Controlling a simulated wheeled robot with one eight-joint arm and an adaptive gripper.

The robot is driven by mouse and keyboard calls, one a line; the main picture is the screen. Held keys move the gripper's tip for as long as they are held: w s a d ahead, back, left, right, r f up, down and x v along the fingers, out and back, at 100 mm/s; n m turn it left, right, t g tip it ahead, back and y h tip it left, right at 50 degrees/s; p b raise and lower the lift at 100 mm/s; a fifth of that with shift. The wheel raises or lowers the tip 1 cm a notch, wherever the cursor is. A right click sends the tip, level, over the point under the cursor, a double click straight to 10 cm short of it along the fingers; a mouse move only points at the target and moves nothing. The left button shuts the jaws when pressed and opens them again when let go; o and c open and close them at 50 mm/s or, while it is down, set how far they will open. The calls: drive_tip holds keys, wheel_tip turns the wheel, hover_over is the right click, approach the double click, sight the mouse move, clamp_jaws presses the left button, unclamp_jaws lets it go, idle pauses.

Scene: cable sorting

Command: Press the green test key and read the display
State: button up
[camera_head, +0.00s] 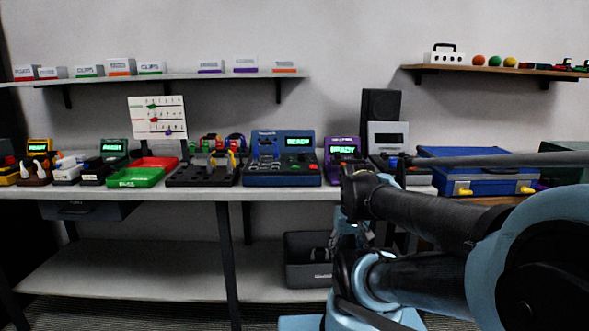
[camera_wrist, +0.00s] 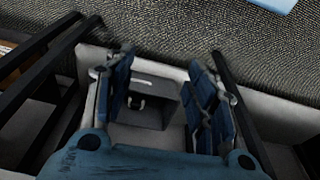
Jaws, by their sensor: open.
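A blue tester (camera_head: 262,178) stands on the bench, left of the middle in the head view. Its display (camera_head: 297,142) is lit and shows READY in green. In the head view my gripper (camera_head: 350,230) hangs low in front of the bench, partly hidden by my arm, apart from the tester.
A purple READY unit (camera_head: 342,160) stands right of the tester, and a black cable rack (camera_head: 203,175) left of it. A green tray (camera_head: 135,178) and blue case (camera_head: 480,180) are farther out. A dark bin (camera_head: 305,272) sits on the lower shelf.

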clamp_jaws()
idle(1.1)
